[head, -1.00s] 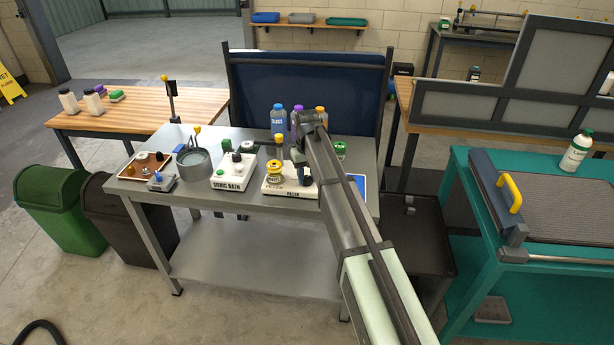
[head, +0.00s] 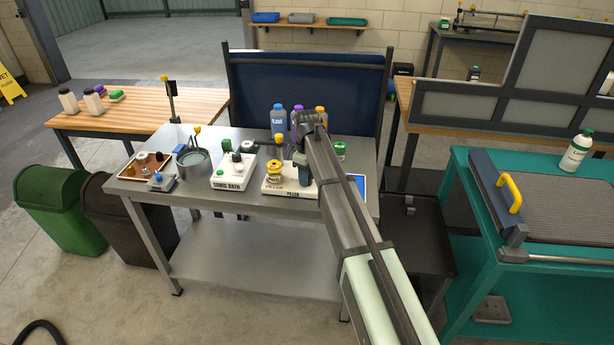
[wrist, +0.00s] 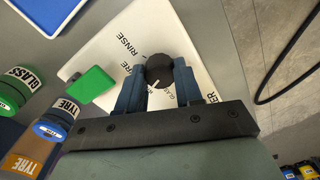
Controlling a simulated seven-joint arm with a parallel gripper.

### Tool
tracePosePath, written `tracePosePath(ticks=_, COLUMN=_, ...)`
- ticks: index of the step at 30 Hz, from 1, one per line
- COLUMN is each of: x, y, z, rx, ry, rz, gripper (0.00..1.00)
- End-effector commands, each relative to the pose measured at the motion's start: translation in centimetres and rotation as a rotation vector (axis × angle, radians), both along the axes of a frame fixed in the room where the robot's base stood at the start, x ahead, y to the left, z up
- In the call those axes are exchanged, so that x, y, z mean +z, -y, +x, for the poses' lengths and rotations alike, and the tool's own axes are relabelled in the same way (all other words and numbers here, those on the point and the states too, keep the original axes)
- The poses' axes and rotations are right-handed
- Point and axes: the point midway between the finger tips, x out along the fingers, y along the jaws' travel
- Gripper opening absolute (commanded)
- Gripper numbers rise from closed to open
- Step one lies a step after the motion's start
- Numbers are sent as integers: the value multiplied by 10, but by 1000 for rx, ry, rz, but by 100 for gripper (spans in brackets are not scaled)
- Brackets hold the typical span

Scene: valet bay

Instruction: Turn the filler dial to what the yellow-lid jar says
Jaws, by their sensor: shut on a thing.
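The filler (head: 271,188) is a white unit on the grey steel bench; its plate also fills the middle of the wrist view (wrist: 98,38). Its black round dial (wrist: 158,68) has a white pointer line, directed toward the lower left in the wrist view. "RINSE" reads clearly beside it; the other printed words are partly covered by my fingers. My gripper (wrist: 159,84) is shut on the dial, one blue finger on each side. The yellow-lid jar (head: 274,165) stands at the left of the filler in the head view. Its label is too small to read.
Blue, purple and orange-capped bottles (head: 278,120) stand behind the filler. A green-lid jar (head: 340,150) stands to its right, near a blue panel (head: 357,182). The sonic bath (head: 231,175) is to its left. In the wrist view, jars labelled GLASS (wrist: 17,86) and TYRE (wrist: 58,119) lie left of my gripper.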

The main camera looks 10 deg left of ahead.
Motion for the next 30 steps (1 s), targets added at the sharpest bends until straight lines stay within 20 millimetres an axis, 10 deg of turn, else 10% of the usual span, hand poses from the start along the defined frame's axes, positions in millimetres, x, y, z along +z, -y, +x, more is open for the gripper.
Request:
tracePosePath(ticks=16, x=1, y=-1, z=1, rx=23, ry=3, rz=2, gripper=5)
tracePosePath(ticks=17, x=1, y=-1, z=1, rx=22, ry=3, rz=2, gripper=38)
tracePosePath(ticks=24, x=0, y=-1, z=1, rx=22, ry=2, rz=1, gripper=61)
tracePosePath(ticks=30, x=0, y=0, z=0, rx=22, ry=0, rz=1, gripper=61)
